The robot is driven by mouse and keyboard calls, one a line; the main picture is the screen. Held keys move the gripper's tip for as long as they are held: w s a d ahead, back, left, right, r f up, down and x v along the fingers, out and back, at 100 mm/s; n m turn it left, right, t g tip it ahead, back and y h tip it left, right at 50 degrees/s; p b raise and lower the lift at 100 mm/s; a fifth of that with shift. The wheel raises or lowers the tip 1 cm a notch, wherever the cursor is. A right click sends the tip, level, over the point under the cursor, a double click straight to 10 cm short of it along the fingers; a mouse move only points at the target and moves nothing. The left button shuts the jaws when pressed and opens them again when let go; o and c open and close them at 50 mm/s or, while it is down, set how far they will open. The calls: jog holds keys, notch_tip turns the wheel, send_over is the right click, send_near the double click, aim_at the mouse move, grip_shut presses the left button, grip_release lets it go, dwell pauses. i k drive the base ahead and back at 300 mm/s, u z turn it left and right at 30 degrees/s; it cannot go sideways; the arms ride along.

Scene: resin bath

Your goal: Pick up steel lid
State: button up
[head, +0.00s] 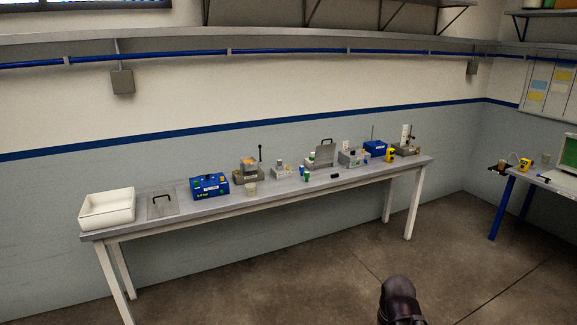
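A flat grey steel lid (162,205) with a dark handle lies at the left part of the long bench, just right of a white tray. A second grey plate (325,153) with a dark handle on top stands upright at a small box near the middle of the bench. I cannot tell from here which of the two is the named lid. A dark rounded part of my arm shows at the bottom edge, well in front of the bench. My gripper's fingers do not show.
The long bench (268,203) stands along the wall. A white tray (107,209) is at its left end. A blue box (209,187) is right of the flat lid, with several small devices and bottles further right. Another table (545,181) stands at right. The floor before the bench is clear.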

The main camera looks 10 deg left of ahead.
aim_at(161, 203)
jog(key=u, duration=0.25)
jog(key=i, duration=1.7)
jog(key=u, duration=0.85)
jog(key=i, duration=0.65)
jog(key=u, duration=0.9)
jog(key=i, duration=1.2)
jog(key=u, duration=0.25)
